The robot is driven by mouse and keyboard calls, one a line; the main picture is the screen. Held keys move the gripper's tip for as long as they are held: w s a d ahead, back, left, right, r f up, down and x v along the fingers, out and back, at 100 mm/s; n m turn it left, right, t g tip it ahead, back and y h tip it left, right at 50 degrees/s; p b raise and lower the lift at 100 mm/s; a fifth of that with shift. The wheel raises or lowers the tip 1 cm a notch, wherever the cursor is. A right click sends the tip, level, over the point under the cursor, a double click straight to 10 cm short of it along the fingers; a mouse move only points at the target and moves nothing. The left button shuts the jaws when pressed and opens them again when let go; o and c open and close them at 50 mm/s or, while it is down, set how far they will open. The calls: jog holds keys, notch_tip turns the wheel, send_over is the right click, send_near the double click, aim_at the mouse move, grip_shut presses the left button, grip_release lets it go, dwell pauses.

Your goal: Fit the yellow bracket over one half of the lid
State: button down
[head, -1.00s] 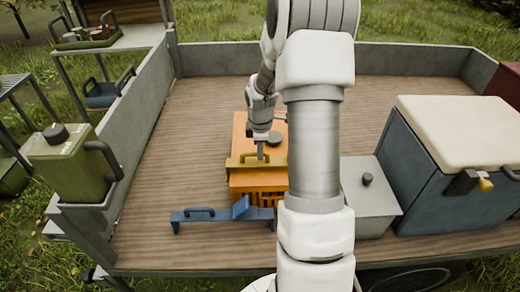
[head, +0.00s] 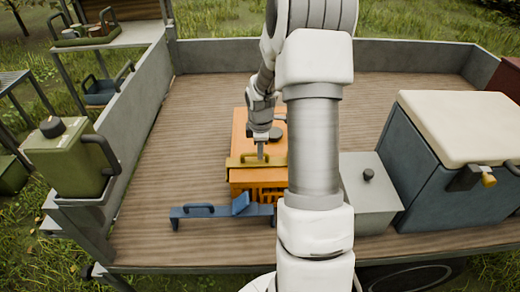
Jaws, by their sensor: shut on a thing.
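The yellow bracket (head: 243,162) lies across the near part of the orange crate's lid (head: 241,130). My gripper (head: 261,156) points down at the bracket and is shut on its handle. The bracket appears to touch the lid, but I cannot tell whether it is fully seated. A blue bracket (head: 215,210) with a handle lies on the wooden bed in front of the crate. My arm hides the right side of the crate and lid.
A grey box with a knob (head: 370,200) and a large blue cooler (head: 455,160) stand at right. A green canister (head: 68,160) stands at the left wall. Planks (head: 160,150) left of the crate are clear.

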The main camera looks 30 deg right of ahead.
jog(key=c, duration=0.7)
grip_release()
jog(key=shift+c, duration=0.2)
notch_tip(320, 180, up, 17)
jog(key=s+a+p, duration=0.1)
jog(key=s+p, duration=0.2)
jog(key=shift+a, duration=0.4)
jog(key=shift+w+r, duration=0.1)
